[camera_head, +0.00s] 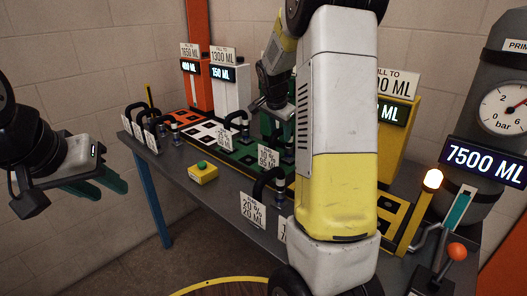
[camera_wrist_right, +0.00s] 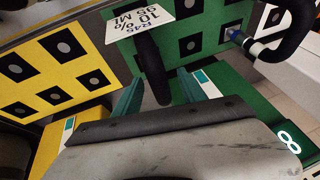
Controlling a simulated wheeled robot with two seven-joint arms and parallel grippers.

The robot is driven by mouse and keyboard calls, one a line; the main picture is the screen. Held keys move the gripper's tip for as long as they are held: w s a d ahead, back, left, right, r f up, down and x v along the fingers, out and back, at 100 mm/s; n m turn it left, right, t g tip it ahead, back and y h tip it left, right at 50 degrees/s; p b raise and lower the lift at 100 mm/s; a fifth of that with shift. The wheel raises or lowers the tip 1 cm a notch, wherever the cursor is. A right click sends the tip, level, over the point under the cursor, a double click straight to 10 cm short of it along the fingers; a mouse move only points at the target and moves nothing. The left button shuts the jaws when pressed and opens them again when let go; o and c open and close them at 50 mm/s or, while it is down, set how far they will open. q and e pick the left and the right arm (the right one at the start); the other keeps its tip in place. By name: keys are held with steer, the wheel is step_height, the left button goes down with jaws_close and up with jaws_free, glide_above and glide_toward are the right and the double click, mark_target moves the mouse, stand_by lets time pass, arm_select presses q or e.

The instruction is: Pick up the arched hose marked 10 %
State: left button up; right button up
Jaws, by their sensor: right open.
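The hose marked 10 % is a black arch with a white tag (camera_wrist_right: 140,24) reading 10 % 95 ML. In the right wrist view its dark tube (camera_wrist_right: 150,72) stands between the two green fingers of my right gripper (camera_wrist_right: 162,80). That gripper is open, and the fingers look apart from the tube. In the head view the tag (camera_head: 268,157) shows just below my right gripper (camera_head: 277,128), and the hose's arch is mostly hidden. My left gripper (camera_head: 97,184) is open and empty at the far left, off the table.
Other tagged arched hoses stand nearby, one marked 20 % (camera_head: 254,210) at the table's front. Display stands (camera_head: 230,82) line the back. A gauge tank (camera_head: 498,115) is at right.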

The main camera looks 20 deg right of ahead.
steer(key=x, duration=0.3)
steer(key=shift+f, duration=0.4)
jaws_close()
stand_by(1.1)
